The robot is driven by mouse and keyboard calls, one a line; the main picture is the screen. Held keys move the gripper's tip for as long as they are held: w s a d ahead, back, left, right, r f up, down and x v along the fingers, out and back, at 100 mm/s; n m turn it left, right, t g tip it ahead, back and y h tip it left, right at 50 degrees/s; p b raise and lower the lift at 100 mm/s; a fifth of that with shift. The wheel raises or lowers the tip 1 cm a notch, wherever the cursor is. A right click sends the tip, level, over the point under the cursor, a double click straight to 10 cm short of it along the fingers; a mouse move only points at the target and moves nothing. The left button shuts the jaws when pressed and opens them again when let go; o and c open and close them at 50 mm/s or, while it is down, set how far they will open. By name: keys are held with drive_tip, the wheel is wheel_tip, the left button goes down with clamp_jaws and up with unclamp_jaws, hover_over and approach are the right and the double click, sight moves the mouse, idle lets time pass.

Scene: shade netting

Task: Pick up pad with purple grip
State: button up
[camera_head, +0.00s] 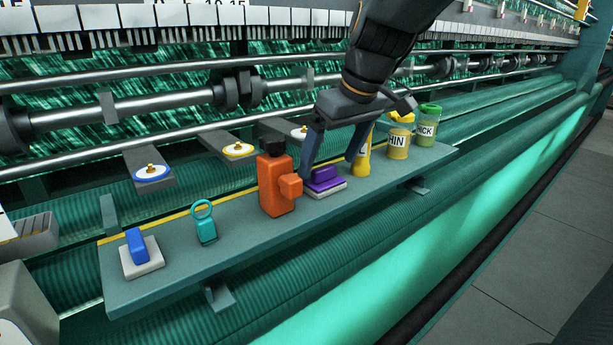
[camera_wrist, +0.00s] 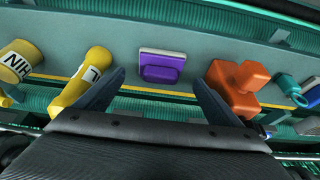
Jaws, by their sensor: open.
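The pad with the purple grip (camera_head: 323,179) lies on the grey-green shelf, its pale base under a purple block. It also shows in the wrist view (camera_wrist: 163,69), near the top middle. My gripper (camera_head: 335,168) is open above the shelf, with its fingers to either side of the pad in the head view. In the wrist view my gripper (camera_wrist: 160,82) has its two dark fingers spread wide, and the pad shows between and beyond them. Nothing is held. The height of the fingertips above the pad is hard to tell.
An orange tool (camera_head: 274,185) stands close left of the pad and a yellow bottle (camera_head: 361,160) close right. Further right are a yellow can (camera_head: 399,137) and a green can (camera_head: 427,127). A teal ring piece (camera_head: 205,224) and a blue-grip pad (camera_head: 139,250) are left on the shelf (camera_head: 180,262).

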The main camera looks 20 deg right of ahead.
sight(326, 168)
drive_tip(key=p+x, duration=0.1)
drive_tip(key=x, duration=0.3)
drive_tip(key=shift+w+a+f, duration=0.15)
drive_tip(key=shift+w+f, duration=0.05)
drive_tip(key=shift+f, duration=0.15)
drive_tip(key=shift+c, duration=0.2)
drive_tip(key=c, duration=1.1)
